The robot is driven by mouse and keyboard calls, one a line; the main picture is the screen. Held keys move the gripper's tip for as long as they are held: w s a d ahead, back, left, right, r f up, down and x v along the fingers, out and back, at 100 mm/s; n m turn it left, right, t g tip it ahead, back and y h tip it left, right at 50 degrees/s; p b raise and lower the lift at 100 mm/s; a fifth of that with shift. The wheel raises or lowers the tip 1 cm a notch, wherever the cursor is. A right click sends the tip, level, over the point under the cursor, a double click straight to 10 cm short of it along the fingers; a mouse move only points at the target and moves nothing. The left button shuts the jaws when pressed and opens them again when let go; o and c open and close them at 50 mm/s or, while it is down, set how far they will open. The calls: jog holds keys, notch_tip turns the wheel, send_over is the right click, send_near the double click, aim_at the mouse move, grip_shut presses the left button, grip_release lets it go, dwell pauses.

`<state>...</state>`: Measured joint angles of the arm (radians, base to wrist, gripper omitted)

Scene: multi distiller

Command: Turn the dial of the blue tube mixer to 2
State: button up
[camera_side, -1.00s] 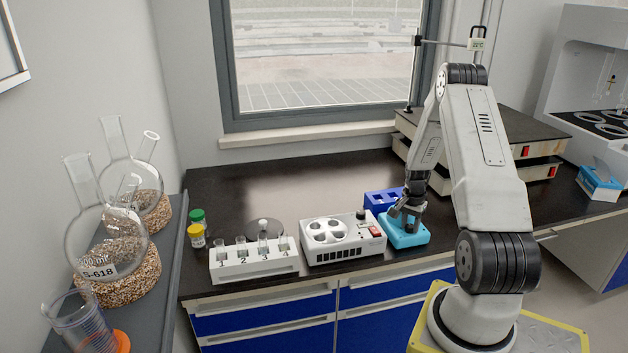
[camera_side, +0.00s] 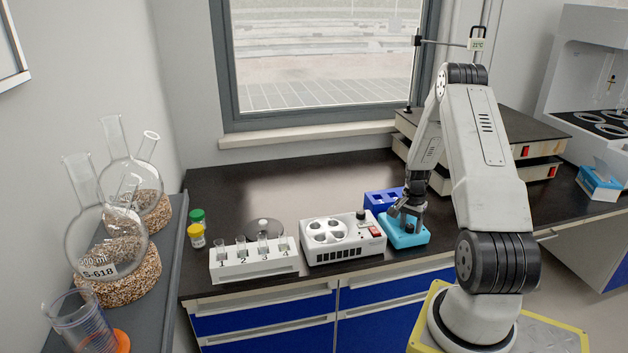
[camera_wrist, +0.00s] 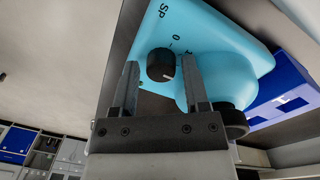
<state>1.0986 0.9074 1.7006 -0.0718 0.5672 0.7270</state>
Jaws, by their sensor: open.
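The blue tube mixer (camera_side: 410,238) is a light blue box at the front right of the black bench. In the wrist view the mixer (camera_wrist: 212,38) shows a small black dial (camera_wrist: 161,65) with a white pointer line, and printed marks including "0" and "Sp". Other scale marks are hidden or too small to read. My gripper (camera_side: 404,212) is at the mixer in the side view. In the wrist view my gripper (camera_wrist: 164,75) is open, with one finger on each side of the dial. I cannot tell whether either finger touches it. The mixer's black round top part (camera_wrist: 232,118) is beside the right finger.
A dark blue block (camera_side: 383,200) stands right behind the mixer. A white device with round wells (camera_side: 343,252) stands left of it. A white numbered tube rack (camera_side: 254,264) is further left. The bench behind these is mostly clear.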

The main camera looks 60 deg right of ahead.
aim_at(409, 226)
jog(key=shift+w+n, duration=0.15)
jog(key=shift+n, duration=0.25)
jog(key=n, duration=0.3)
jog(key=shift+n, duration=0.3)
jog(key=n, duration=0.4)
jog(key=shift+h, duration=0.3)
jog(key=n, duration=0.4)
jog(key=shift+n, duration=0.4)
jog(key=n, duration=0.4)
jog(key=shift+n, duration=0.3)
jog(key=shift+t, duration=0.3)
jog(key=r, duration=0.8)
jog(key=shift+a, duration=0.2)
jog(key=w+a+r, duration=0.2)
jog(key=w+a, duration=0.2)
jog(key=a, duration=0.4)
jog(key=w+a+r+n+t, duration=0.1)
jog(key=w+a, duration=0.3)
jog(key=a, duration=0.4)
jog(key=w+a+r, duration=0.3)
jog(key=a, duration=0.5)
jog(key=shift+w+a+t+h, duration=0.25)
jog(key=shift+w+t+h, duration=0.05)
jog(key=shift+w, duration=0.1)
